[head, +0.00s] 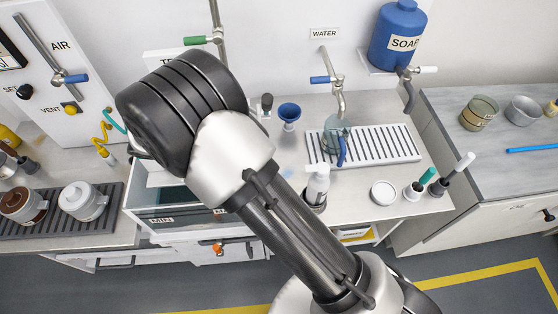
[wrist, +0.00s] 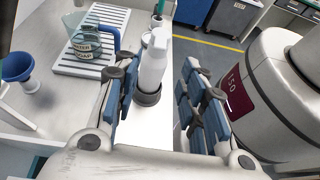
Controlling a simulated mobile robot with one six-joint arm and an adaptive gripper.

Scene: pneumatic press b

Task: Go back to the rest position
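My gripper (wrist: 162,98) shows in the wrist view with its two blue-padded fingers spread apart and nothing clamped between them. A white bottle (wrist: 152,62) stands upright in a dark round holder (wrist: 148,97) just beyond the left finger. I cannot tell whether finger and bottle touch. In the head view my arm crosses the middle of the picture and hides the gripper. The same bottle (head: 318,188) stands there to the right of the arm, near the counter's front edge.
A labelled clear jug (wrist: 90,42) with a blue handle stands on the drain rack (head: 385,147). A blue funnel (head: 289,113) stands behind the arm. A white lid (head: 384,193) and two brushes (head: 455,172) are on the right. Open floor (head: 470,265) lies in front.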

